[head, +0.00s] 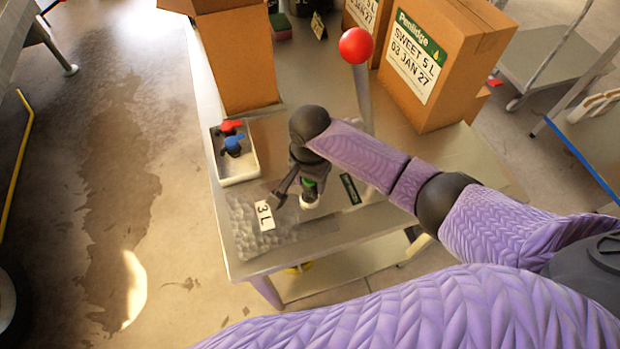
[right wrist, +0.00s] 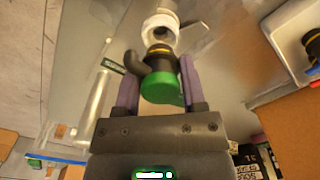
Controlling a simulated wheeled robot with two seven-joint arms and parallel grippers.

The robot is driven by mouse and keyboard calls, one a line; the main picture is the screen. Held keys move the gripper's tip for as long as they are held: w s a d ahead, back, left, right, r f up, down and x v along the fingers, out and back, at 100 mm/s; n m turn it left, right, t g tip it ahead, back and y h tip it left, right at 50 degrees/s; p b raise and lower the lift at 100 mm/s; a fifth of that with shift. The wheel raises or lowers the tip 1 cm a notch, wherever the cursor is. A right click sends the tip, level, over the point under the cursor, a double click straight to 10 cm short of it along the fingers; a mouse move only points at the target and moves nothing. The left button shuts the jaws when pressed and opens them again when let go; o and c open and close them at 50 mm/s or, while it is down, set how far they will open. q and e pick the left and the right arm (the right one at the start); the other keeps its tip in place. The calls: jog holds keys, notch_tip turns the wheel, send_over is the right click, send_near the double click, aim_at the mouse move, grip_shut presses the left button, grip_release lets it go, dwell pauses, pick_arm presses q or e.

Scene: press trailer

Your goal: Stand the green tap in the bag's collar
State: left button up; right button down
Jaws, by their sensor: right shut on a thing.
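The green tap (right wrist: 162,88), with a dark body, side spout and yellow ring, is between the purple fingers of my right gripper (right wrist: 159,88). That gripper is shut on it. The tap's lower end is right at the white collar (right wrist: 160,27), lined up with its opening; I cannot tell whether it has entered. In the head view the green tap (head: 309,182) shows below my right gripper (head: 307,184), just above the white collar (head: 310,203). The silver bag (head: 246,234), labelled 3 L, lies flat on the bench. My left gripper is not in view.
A white tray (head: 236,180) with a red tap (head: 230,126) and a blue tap (head: 233,145) stands left of the gripper. A lever with a red ball (head: 356,45) rises behind my arm. Cardboard boxes (head: 236,60) stand at the back. The bench edge is near the bag.

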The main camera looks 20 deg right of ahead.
jog(key=shift+f+b, duration=0.4)
jog(key=shift+f, duration=0.75)
jog(key=shift+f+b, duration=0.3)
jog(key=shift+b, duration=0.1)
jog(key=shift+f, duration=0.15)
